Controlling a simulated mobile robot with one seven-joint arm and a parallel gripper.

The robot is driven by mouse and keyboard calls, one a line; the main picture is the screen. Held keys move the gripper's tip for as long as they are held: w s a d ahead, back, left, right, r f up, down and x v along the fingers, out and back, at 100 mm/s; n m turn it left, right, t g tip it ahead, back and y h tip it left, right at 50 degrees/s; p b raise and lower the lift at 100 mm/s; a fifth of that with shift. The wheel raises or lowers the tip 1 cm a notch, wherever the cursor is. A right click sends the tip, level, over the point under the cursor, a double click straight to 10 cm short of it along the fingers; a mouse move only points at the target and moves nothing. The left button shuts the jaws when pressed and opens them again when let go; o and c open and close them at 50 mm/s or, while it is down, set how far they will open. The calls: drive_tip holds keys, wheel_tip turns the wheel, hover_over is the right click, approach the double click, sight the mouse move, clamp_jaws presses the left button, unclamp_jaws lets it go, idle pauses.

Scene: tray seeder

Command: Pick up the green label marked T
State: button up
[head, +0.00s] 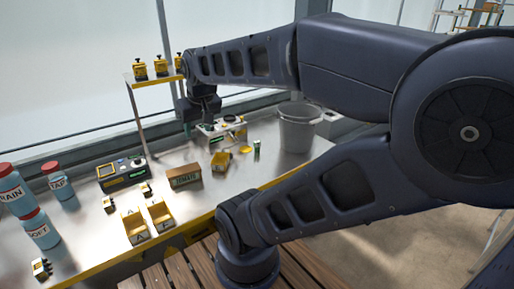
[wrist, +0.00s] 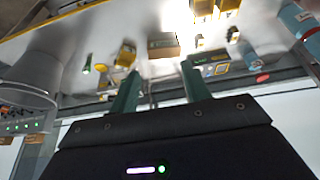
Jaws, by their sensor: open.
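A small green upright piece (head: 257,149) with a pale part stands on the metal bench, left of the grey bucket. It may be the green label, but I cannot read a T on it. It also shows in the wrist view (wrist: 87,64), at the left. My gripper (head: 199,117) is above the back of the bench, left of the green piece and apart from it. In the wrist view my gripper (wrist: 158,80) shows two separated dark fingers with nothing held between them.
A grey bucket (head: 297,131), a yellow scoop (head: 221,160), a brown box (head: 184,177), a black-yellow device (head: 122,175) and a white device (head: 228,130) stand around. Yellow bins (head: 135,228) and bottles (head: 41,231) are at left. Bare bench lies in front of the green piece.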

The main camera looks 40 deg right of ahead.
drive_tip(key=shift+w, duration=0.1)
drive_tip(key=w+d+m+g, duration=0.1)
drive_tip(key=w+d+m, duration=0.5)
drive_tip(key=w, duration=0.5)
drive_tip(key=m+g, duration=0.4)
drive_tip(key=m, duration=0.9)
hover_over(257, 142)
drive_tip(key=f, duration=2.4)
drive_tip(key=shift+w+d+f, duration=0.1)
drive_tip(key=shift+w, duration=0.1)
wheel_tip(257, 142, down, 10)
drive_tip(key=shift+f, duration=0.1)
